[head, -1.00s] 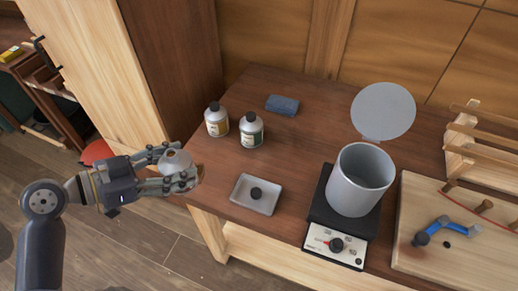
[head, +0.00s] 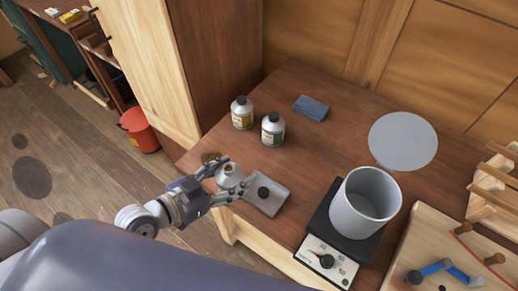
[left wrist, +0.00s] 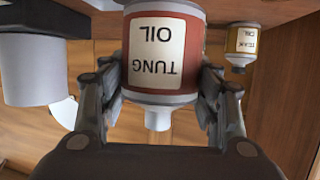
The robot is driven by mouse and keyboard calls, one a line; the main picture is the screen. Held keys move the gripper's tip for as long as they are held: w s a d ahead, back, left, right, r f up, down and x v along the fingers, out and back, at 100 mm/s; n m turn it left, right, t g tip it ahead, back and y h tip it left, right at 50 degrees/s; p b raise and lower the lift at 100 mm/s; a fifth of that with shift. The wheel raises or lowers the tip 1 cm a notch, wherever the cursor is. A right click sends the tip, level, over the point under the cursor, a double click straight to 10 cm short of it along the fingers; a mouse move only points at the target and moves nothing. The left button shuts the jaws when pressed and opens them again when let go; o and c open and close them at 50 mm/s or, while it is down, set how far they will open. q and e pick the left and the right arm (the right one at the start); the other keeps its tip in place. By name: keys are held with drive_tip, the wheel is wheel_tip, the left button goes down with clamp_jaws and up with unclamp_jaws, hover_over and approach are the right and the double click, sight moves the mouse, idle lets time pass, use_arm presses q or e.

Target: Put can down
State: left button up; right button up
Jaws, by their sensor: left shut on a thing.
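My left gripper (head: 235,178) is shut on a can (head: 229,178) at the left front edge of the dark wooden bench top (head: 330,140). In the left wrist view the can (left wrist: 160,50) is red with a white label reading TUNG OIL, upside down in the picture, between the two fingers. My right gripper is not in view.
Two bottles (head: 242,113) (head: 273,130) stand behind the can, with a blue-grey block (head: 311,108) farther back. A brown round patch (head: 210,157) lies by the bench's left edge. A red bucket (head: 139,131) is on the floor.

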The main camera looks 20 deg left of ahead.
use_arm(q)
drive_tip(key=w+d+f+p, duration=0.1)
drive_tip(key=w, duration=0.3)
drive_tip(key=w+d+f+p, duration=0.1)
drive_tip(key=w+f, duration=0.1)
drive_tip(key=w, duration=0.3)
drive_tip(key=w+d+f+p, duration=0.1)
drive_tip(key=w+p, duration=0.1)
drive_tip(key=w, duration=0.3)
drive_tip(key=shift+d+f, duration=0.15)
drive_tip(key=shift+f, duration=0.05)
drive_tip(key=shift+w+f, duration=0.1)
drive_tip(key=shift+f, duration=0.05)
drive_tip(key=shift+f+b, duration=0.2)
drive_tip(key=shift+b, duration=0.1)
drive_tip(key=o, duration=1.4)
drive_tip(key=shift+c, duration=0.2)
drive_tip(key=shift+r, duration=0.15)
